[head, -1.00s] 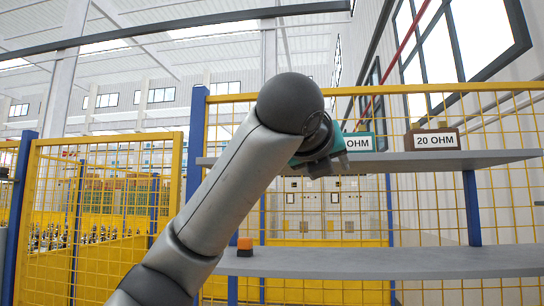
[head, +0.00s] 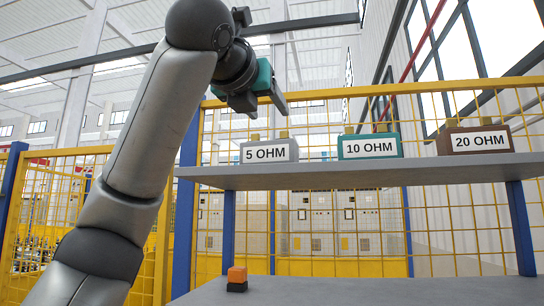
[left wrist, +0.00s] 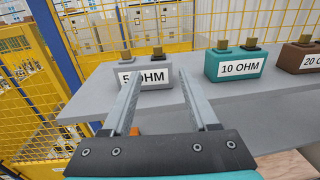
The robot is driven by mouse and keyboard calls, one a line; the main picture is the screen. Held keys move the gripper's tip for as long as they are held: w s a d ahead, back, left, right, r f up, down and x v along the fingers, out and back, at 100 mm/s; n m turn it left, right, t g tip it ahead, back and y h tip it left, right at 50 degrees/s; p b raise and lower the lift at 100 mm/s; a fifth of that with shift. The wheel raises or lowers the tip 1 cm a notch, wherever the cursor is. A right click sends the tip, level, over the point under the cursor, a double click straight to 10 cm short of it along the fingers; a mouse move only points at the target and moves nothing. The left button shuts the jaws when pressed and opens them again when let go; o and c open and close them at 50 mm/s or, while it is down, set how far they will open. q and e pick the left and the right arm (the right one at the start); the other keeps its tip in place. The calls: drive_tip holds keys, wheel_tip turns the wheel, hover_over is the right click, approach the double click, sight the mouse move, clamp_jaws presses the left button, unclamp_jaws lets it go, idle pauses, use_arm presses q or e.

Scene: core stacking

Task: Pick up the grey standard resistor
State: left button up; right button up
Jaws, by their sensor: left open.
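The grey resistor (head: 269,151), labelled 5 OHM, stands upright at the left part of the upper shelf. It also shows in the left wrist view (left wrist: 152,84), ahead of the fingers, with its label partly covered by the left finger. My left gripper (head: 265,103) is in the air just above and left of the grey resistor in the head view. In the left wrist view its two fingers (left wrist: 158,106) are apart with nothing between them. My right gripper is not in view.
A teal 10 OHM resistor (head: 369,146) and a brown 20 OHM resistor (head: 478,139) stand to the right on the upper shelf (head: 330,175). A small orange and black block (head: 237,279) sits on the lower shelf (head: 390,290). Yellow mesh fencing stands behind.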

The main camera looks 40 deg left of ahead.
use_arm(q)
drive_tip(key=p, duration=0.2)
approach(283, 133)
drive_tip(key=w, duration=0.2)
drive_tip(key=shift+w+a, duration=0.45)
drive_tip(key=shift+w, duration=0.1)
drive_tip(key=shift+w+a, duration=0.2)
drive_tip(key=shift+w, duration=0.05)
drive_tip(key=p+x, duration=0.2)
drive_tip(key=x, duration=0.1)
drive_tip(key=shift+w+a+r, duration=0.1)
drive_tip(key=shift+w+a, duration=0.15)
drive_tip(key=shift+a, duration=0.05)
drive_tip(key=shift+w+a, duration=0.15)
drive_tip(key=shift+w, duration=0.3)
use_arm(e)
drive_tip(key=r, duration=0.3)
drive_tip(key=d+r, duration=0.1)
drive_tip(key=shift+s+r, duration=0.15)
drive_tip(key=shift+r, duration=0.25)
use_arm(q)
drive_tip(key=shift+s, duration=0.1)
